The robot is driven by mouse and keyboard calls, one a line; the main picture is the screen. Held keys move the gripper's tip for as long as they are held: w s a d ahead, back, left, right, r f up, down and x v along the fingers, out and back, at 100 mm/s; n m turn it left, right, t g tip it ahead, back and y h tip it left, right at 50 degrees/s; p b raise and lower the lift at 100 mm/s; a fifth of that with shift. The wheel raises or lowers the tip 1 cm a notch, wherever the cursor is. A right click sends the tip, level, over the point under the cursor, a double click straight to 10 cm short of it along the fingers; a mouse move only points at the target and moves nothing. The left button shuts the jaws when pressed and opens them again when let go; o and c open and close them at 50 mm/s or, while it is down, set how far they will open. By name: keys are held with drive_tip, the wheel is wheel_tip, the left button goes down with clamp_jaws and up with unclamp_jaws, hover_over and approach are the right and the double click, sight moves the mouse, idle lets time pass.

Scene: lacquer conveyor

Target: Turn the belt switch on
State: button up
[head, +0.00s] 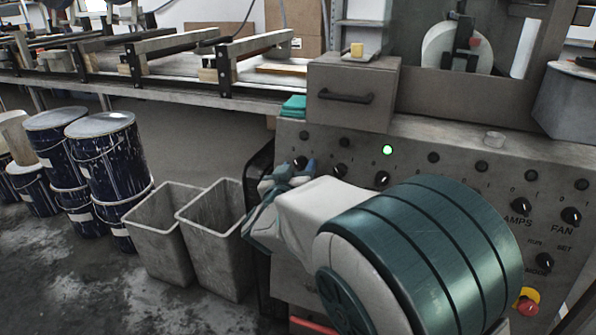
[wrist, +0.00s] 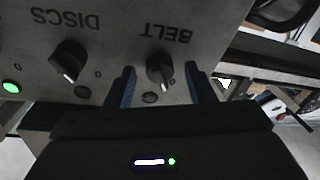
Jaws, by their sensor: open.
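In the wrist view the panel shows upside down, with the belt switch (wrist: 160,68), a black rotary knob, under the word BELT. Its pale pointer mark points toward the bottom of that picture, slightly right. The small lamp (wrist: 150,98) beside it is dark. My gripper (wrist: 166,85) is open, with one blue finger on each side of the knob; I see gaps, and cannot tell any contact. In the head view my gripper (head: 290,176) is at the panel's left end, and a dark knob (head: 300,162), apparently the belt switch, shows just behind it.
The discs switch (wrist: 68,61) is close beside the belt switch, with a lit green lamp (wrist: 12,87) farther along. The control panel (head: 455,150) carries several other knobs and a red emergency button (head: 527,301). Grey bins (head: 160,235) and paint drums (head: 108,155) stand left.

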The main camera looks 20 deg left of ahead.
drive_tip(key=c, duration=1)
drive_tip(key=shift+o, duration=0.2)
